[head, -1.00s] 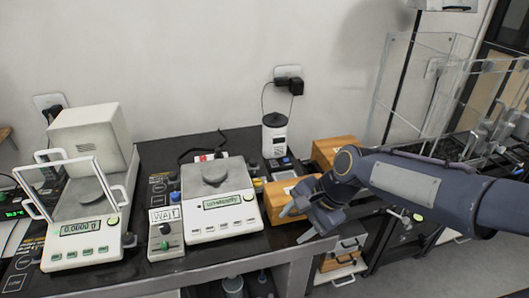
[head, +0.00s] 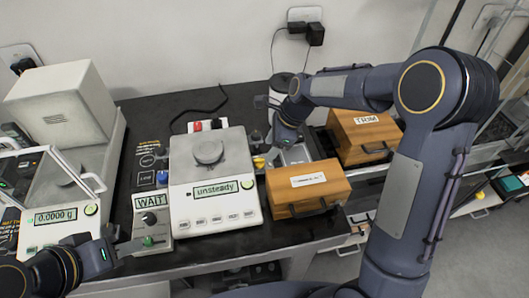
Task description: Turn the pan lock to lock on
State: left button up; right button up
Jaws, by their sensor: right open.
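My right gripper (head: 270,146) is open and points down beside the balance's right side, close to the yellow knob. My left gripper (head: 122,241) is low in front of the control box, near the green button; its jaw gap is unclear.
A second balance (head: 52,228) with a glass shield, reading 0.0000 g, stands at the left. Two wooden boxes (head: 308,187), (head: 365,135) with handles are at the right. A white container (head: 283,84) stands behind my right wrist. Bare black tabletop (head: 150,112) lies at the back.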

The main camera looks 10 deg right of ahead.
aim_at(262, 159)
jog(key=x, duration=0.5)
jog(key=shift+a+f, duration=0.1)
jog(key=shift+f, duration=0.25)
jog(key=c, duration=1)
jog(key=shift+w+n, duration=0.1)
jog(key=shift+n, duration=0.3)
jog(key=n+g, duration=0.1)
jog(key=n+p, duration=0.1)
jog(key=n, duration=0.1)
jog(key=shift+w+n+g+p, duration=0.25)
jog(key=shift+n+g+p, duration=0.05)
jog(key=shift+g, duration=0.1)
jog(key=shift+w+n+g+h+p, duration=0.1)
jog(key=shift+n+g+h+p, duration=0.2)
jog(key=shift+n, duration=0.8)
jog(key=shift+w+n+g+p, duration=0.1)
jog(key=shift+n+g, duration=0.3)
jog(key=shift+n, duration=0.7)
